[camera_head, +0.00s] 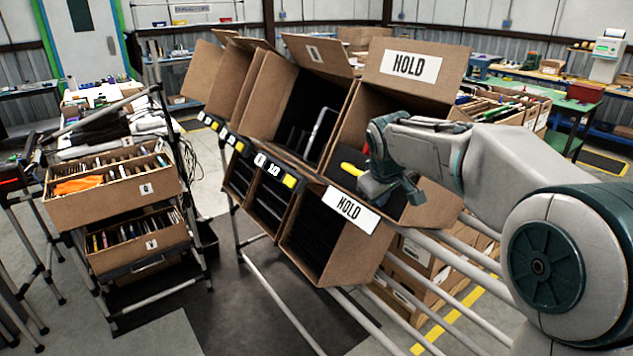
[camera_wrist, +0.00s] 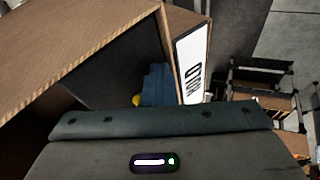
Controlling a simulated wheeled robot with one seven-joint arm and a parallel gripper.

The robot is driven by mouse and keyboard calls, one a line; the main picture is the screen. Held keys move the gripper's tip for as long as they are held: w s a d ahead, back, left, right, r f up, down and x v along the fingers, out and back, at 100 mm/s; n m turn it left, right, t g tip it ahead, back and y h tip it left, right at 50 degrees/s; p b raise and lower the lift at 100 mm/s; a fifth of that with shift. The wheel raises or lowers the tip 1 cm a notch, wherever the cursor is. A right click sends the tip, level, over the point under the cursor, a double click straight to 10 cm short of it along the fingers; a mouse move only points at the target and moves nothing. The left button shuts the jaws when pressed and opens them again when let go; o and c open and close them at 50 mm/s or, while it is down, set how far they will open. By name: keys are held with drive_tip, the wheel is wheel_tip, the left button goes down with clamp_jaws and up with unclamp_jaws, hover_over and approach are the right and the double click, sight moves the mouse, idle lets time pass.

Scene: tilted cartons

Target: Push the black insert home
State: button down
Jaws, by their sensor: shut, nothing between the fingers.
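The upper right carton (camera_head: 395,110), with HOLD on its raised flap, is tilted with its opening facing forward. Its dark interior holds black material (camera_head: 350,158), which I take for the black insert; how deep it sits is unclear. A yellow piece (camera_head: 350,169) shows at the opening. My gripper (camera_head: 393,190) is at this opening, at its right part, shut and empty. In the wrist view, the blue-grey fingers (camera_wrist: 157,85) are together in front of a black panel (camera_wrist: 120,75). The yellow piece (camera_wrist: 137,100) is just left of them. Contact cannot be told.
A white HOLD label (camera_head: 350,208) hangs at the carton's front lip; it also shows close right of the fingers in the wrist view (camera_wrist: 191,65). Other tilted cartons (camera_head: 255,95) stand to the left. A lower carton (camera_head: 345,250) is beneath. A cart with boxes (camera_head: 110,195) stands left.

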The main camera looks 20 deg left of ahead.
drive_tip(key=shift+d+f, duration=0.1)
drive_tip(key=shift+d, duration=0.05)
drive_tip(key=s+a+f+v, duration=0.1)
drive_tip(key=s+a+v, duration=0.1)
drive_tip(key=v, duration=1.1)
drive_tip(key=s+d+f+m+g, duration=0.1)
drive_tip(key=s+d+f+m, duration=0.4)
drive_tip(key=s+d+f, duration=0.4)
drive_tip(key=s+d+f+m+g+h, duration=0.1)
drive_tip(key=s+d+f+m, duration=0.4)
drive_tip(key=s+d, duration=0.9)
wheel_tip(320, 180, down, 4)
drive_tip(key=shift+s+d+r+m+g, duration=0.15)
drive_tip(key=shift+d+m+g, duration=0.2)
drive_tip(key=shift+d, duration=0.55)
